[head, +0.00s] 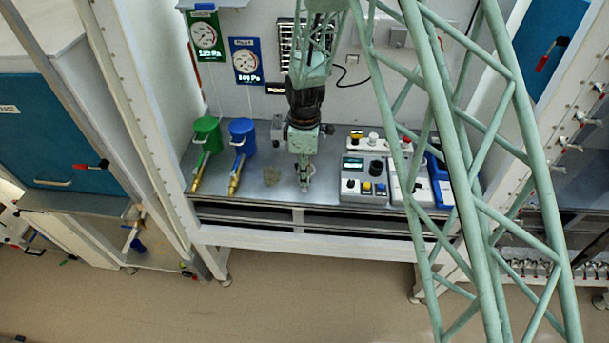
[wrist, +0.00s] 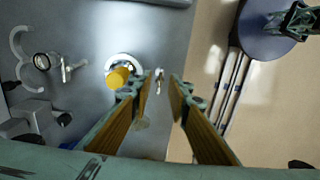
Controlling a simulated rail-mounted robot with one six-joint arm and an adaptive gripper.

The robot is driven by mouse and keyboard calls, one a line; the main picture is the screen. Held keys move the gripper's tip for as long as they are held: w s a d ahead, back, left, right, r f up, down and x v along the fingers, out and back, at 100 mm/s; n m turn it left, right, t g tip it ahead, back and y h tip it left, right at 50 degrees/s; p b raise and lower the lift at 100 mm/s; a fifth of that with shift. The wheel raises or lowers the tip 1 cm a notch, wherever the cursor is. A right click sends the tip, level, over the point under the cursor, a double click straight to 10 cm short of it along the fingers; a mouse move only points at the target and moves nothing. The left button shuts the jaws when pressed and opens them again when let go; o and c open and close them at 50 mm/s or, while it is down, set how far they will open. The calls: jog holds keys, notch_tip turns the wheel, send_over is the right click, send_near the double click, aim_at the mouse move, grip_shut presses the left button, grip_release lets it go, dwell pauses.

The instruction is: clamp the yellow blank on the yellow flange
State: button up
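In the wrist view a yellow round piece (wrist: 118,78) sits in or on a pale ring (wrist: 133,65). I cannot tell whether it is the blank, the flange or both. My gripper (wrist: 163,78) is open, with its two fingers apart just right of that piece. A small metal part (wrist: 159,82) shows in the gap, and I see no contact. A pale C-shaped part (wrist: 18,44), a ring (wrist: 41,62) and a small metal screw-like part (wrist: 72,68) lie at the left. In the head view my gripper (head: 304,186) is low over the bench; the yellow piece is not distinguishable there.
The grey bench (head: 255,188) carries a green canister (head: 207,132) and a blue canister (head: 242,131) with brass valves at the left. Control boxes (head: 364,180) stand close at the right. Gauges (head: 206,37) hang on the back wall.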

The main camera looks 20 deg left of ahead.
jog(key=shift+f, duration=0.3)
jog(key=shift+c, duration=0.4)
grip_shut()
